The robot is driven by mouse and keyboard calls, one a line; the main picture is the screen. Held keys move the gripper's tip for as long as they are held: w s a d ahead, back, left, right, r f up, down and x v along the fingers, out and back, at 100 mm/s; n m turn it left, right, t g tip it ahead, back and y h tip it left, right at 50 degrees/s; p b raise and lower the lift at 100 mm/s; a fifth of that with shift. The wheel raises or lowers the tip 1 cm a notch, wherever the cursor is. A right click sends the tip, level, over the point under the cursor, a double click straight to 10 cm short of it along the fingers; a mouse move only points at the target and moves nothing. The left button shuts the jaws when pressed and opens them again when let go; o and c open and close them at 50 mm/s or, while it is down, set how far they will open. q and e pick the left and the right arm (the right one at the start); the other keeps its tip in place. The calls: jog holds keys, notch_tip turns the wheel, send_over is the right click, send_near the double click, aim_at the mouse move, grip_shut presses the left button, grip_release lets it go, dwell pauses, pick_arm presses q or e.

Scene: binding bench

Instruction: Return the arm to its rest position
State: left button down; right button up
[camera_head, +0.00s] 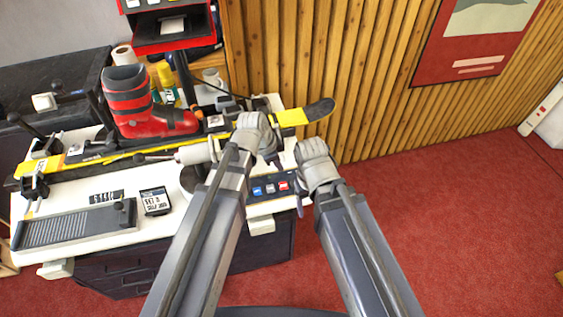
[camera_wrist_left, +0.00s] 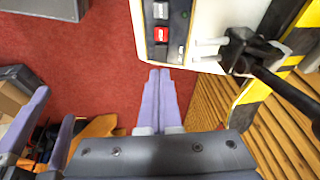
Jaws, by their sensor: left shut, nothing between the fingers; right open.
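My left gripper (camera_head: 266,152) is above the right end of the white bench, close to the button panel and the ski. The left wrist view shows its two purple fingers (camera_wrist_left: 160,88) shut against each other with nothing between them. They point over the red floor just off the bench's edge. My right gripper (camera_head: 308,190) is lower and farther right, beside the bench end over the floor. Its purple fingers show spread apart and empty at the lower left of the left wrist view (camera_wrist_left: 45,128). In the head view the fingertips are mostly hidden by the wrists.
The bench (camera_head: 60,205) carries a yellow-black ski (camera_head: 318,110) jutting past its right end, a red boot (camera_head: 150,120) and a button panel (camera_head: 258,188). A black clamp (camera_wrist_left: 240,52) holds near the ski. A slatted wall (camera_head: 370,70) stands behind. Red floor (camera_head: 460,230) is clear at right.

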dwell(0.4)
pick_arm(q)
jog(key=s+a+f+n+g+y, duration=0.1)
jog(key=s+n+g+y, duration=0.2)
jog(key=s+n, duration=0.7)
jog(key=s+y, duration=0.1)
jog(key=s, duration=0.2)
jog(key=shift+s+a, duration=0.25)
jog(key=shift+s, duration=0.05)
jog(key=shift+f, duration=0.1)
